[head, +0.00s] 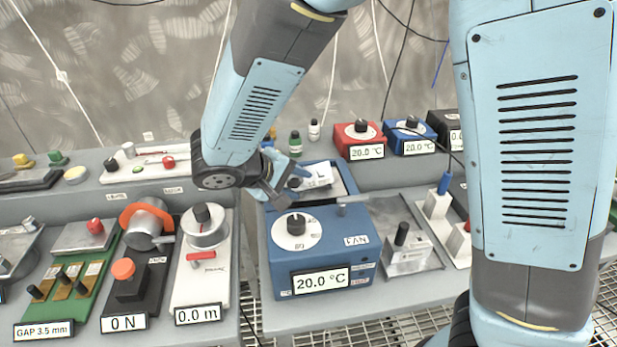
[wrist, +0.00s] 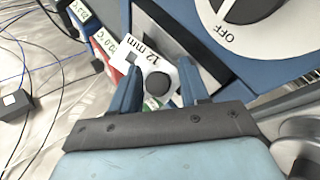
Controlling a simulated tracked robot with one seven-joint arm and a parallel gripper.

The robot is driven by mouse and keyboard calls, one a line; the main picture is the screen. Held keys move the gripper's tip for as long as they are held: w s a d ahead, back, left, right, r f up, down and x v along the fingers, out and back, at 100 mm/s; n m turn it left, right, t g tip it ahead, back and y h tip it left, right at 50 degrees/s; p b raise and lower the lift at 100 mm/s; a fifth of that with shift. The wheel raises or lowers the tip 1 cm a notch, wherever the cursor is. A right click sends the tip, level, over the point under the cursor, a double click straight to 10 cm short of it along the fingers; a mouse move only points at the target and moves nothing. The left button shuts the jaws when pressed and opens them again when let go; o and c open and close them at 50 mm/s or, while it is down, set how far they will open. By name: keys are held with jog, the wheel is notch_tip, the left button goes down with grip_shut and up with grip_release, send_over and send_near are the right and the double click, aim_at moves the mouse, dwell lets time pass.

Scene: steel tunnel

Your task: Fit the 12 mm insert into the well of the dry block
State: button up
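The dry block (head: 350,235) is a blue box with a white dial and a 20.0 °C display. Its recessed well (head: 340,177) is at the back of its top; in the wrist view the dark-edged well (wrist: 187,35) shows beyond my fingers. A white insert (head: 319,175) is at the well, and in the wrist view the insert (wrist: 138,58) reads "12 mm" and has a round black knob. My gripper (wrist: 160,68) is over it, fingers apart either side of the knob, with a visible gap on the right. Whether the insert is seated is hidden.
Another block with a black knob (head: 408,255) stands on a grey tray right of the dry block. White blocks, one with a blue handle (head: 440,200), stand further right. Red (head: 360,138) and blue (head: 408,135) units are behind. Several devices crowd the left bench.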

grip_shut()
jog(key=shift+r, duration=0.1)
dwell(0.4)
